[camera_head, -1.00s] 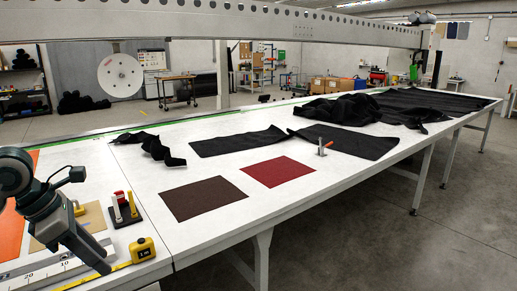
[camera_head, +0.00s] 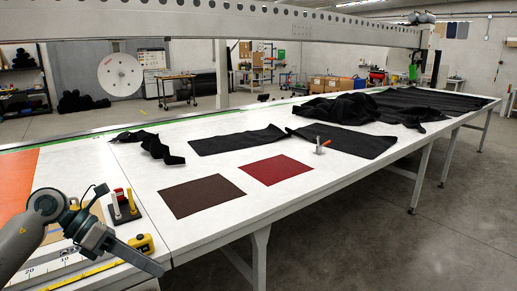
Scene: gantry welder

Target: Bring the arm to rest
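My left arm comes in from the lower left. Its gripper (camera_head: 135,256) hangs over the front left of the white table (camera_head: 215,230), near the yellow tape measure. The fingers point right and down and look close together, seen edge-on. I see nothing held, but the view does not show whether they are open or shut. My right arm and gripper are not in view.
Close to my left gripper are a yellow tape measure (camera_head: 143,243), a stand with red and yellow handles (camera_head: 123,207) and an orange sheet (camera_head: 17,183). A brown swatch (camera_head: 201,196), a red swatch (camera_head: 278,169) and black fabric (camera_head: 238,140) lie farther right.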

